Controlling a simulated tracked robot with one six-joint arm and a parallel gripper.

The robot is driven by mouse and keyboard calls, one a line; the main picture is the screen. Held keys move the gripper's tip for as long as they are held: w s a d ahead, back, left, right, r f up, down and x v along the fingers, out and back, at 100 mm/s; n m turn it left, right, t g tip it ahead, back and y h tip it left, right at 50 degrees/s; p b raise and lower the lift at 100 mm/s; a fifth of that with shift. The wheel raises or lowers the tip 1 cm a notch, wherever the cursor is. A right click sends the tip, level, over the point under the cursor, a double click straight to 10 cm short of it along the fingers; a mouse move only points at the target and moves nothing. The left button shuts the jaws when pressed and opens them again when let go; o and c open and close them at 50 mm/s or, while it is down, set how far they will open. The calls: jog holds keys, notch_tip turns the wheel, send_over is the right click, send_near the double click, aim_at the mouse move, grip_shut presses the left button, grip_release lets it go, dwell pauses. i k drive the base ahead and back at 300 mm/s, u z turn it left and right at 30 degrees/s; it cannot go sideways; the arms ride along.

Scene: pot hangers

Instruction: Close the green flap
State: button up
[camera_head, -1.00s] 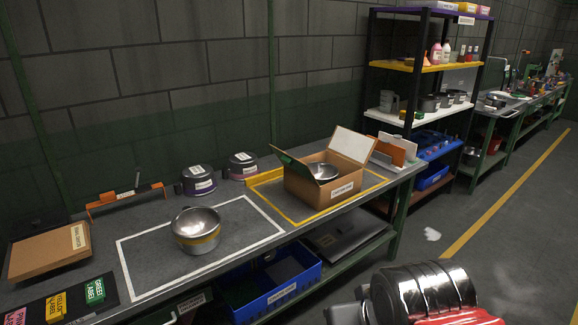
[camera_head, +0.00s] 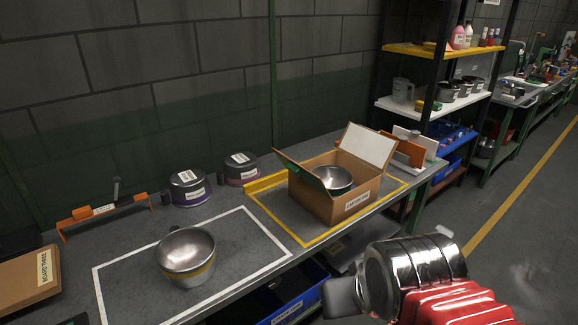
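The green flap (camera_head: 301,172) is the dark green panel on the left side of an open cardboard box (camera_head: 345,205). It stands open, tilted up and outward to the left. A white flap (camera_head: 370,145) stands open on the box's far right side. A metal bowl (camera_head: 334,178) sits inside the box. My arm shows at the lower right as a chrome and red section, in front of the bench and apart from the box.
The box stands inside a yellow outline (camera_head: 262,198) on the bench. A steel pot (camera_head: 186,253) stands in a white outline to the left. Two lidded pots (camera_head: 188,187) are behind. An orange holder (camera_head: 408,152) is right of the box, near a shelf rack (camera_head: 432,50).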

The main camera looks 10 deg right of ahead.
aim_at(307, 176)
jog(key=u, duration=0.05)
jog(key=i, duration=0.2)
jog(key=z, duration=0.65)
jog(key=k, duration=1.35)
jog(key=z, duration=0.25)
jog(key=i, duration=0.45)
jog(key=u, duration=0.65)
jog(key=i, duration=0.55)
jog(key=u, duration=0.75)
jog(key=i, duration=0.7)
jog(key=u, duration=0.35)
